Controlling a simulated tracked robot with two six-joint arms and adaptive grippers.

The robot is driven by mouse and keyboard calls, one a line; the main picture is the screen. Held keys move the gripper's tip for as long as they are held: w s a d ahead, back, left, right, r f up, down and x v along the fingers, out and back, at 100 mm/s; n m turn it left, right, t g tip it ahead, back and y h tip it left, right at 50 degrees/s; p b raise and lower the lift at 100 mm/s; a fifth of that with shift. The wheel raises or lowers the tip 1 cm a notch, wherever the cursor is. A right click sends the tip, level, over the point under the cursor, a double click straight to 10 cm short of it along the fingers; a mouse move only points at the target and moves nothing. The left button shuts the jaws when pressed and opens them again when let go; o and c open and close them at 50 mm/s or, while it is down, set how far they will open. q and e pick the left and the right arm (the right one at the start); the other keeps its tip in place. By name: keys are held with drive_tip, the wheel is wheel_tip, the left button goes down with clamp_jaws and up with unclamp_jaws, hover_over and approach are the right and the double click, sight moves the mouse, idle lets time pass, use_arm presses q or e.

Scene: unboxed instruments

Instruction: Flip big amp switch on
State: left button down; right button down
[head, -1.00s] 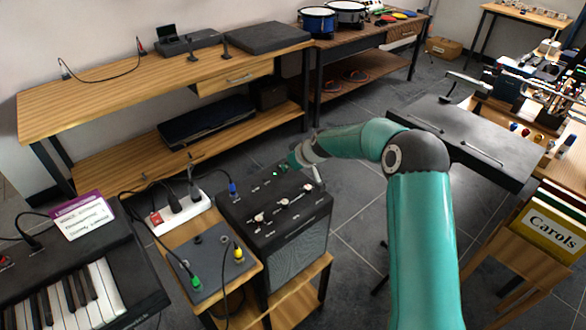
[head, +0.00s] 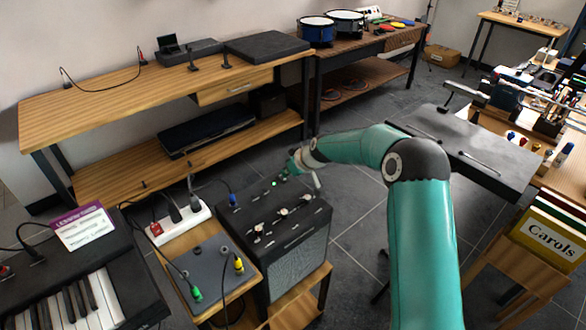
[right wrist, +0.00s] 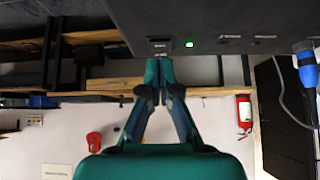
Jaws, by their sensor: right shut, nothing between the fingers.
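The big amp (head: 300,258) is a black box with a grey front grille. It stands on a small wooden stand, with knobs and a lit green light on top. My right gripper (head: 281,171) is at the amp's far top edge, shut with nothing in it. In the right wrist view the shut fingertips (right wrist: 158,64) are just below a small dark switch (right wrist: 160,43) on the amp panel. The green light (right wrist: 189,43) glows beside it. I cannot tell whether the fingertips touch the switch, or its position. My left gripper is not in view.
A blue plug (head: 232,198) with a cable sits in the amp's top left. A grey pedal box (head: 212,268), a white power strip (head: 180,222) and a keyboard (head: 75,290) are to the left. A wooden bench (head: 110,88) stands behind. Clear floor lies right of the amp.

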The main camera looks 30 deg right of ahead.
sight(289, 183)
wheel_tip(289, 183, up, 4)
drive_tip(key=shift+s+f+p, duration=0.1)
drive_tip(key=shift+f+p, duration=0.15)
drive_tip(key=shift+p, duration=0.6)
drive_tip(key=s+f+b+v, duration=0.1)
drive_tip(key=b+v, duration=0.1)
drive_tip(key=v, duration=0.8)
drive_tip(key=shift+s+b, duration=0.3)
drive_tip(key=shift+s, duration=0.05)
drive_tip(key=shift+d+f, duration=0.15)
